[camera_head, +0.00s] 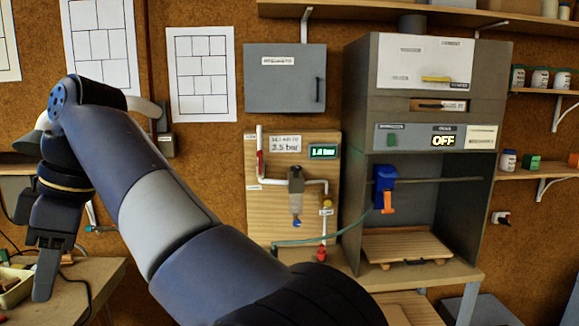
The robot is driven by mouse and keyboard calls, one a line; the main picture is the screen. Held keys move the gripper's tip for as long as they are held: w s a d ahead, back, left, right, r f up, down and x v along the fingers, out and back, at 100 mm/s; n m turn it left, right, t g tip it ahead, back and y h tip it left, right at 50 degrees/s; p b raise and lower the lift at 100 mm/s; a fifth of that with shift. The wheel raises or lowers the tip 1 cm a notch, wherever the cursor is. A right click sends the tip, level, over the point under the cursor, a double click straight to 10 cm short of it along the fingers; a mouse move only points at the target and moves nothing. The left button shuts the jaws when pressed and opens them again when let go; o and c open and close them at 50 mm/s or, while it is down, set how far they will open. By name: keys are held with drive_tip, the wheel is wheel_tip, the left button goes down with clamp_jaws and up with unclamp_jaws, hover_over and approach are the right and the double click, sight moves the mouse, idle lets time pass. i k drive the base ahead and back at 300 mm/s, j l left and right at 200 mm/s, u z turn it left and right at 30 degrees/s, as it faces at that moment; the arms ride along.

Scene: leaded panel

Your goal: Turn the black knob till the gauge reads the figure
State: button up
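A wooden air panel (264,212) hangs on the wall in the middle of the head view. Its figure card (286,144) reads 3.5 bar. Beside the card, a small green lit gauge (323,152) shows a reading that looks like 1.8 bar, too small to be sure. A grey regulator (296,188) sits below them, with a small dark part (296,171) at its top that may be the black knob. My gripper (43,290) points down at the far left, well apart from the panel. Its fingers overlap, so its opening is unclear.
White pipe with a red handle (260,164) and a red fitting (320,254) surround the regulator. A grey cabinet (285,78) is above. A grey booth (360,140) with a blue-and-orange tool (385,188) stands right. A table (95,280) lies under my gripper.

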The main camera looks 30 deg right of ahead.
sight(296, 168)
drive_tip(key=i+l+z, duration=0.1)
drive_tip(key=z, duration=0.3)
drive_tip(key=i+z, duration=0.25)
drive_tip(key=z, duration=0.2)
drive_tip(key=i+l+z, duration=0.1)
drive_tip(key=z, duration=0.3)
drive_tip(key=i+j+z, duration=0.1)
drive_tip(key=i+z, duration=0.15)
drive_tip(key=z, duration=0.2)
drive_tip(key=i+j+z, duration=0.15)
drive_tip(key=i+j, duration=0.3)
drive_tip(key=i, duration=0.15)
drive_tip(key=i+j+z, duration=0.15)
drive_tip(key=i+j, duration=0.35)
drive_tip(key=i, duration=0.1)
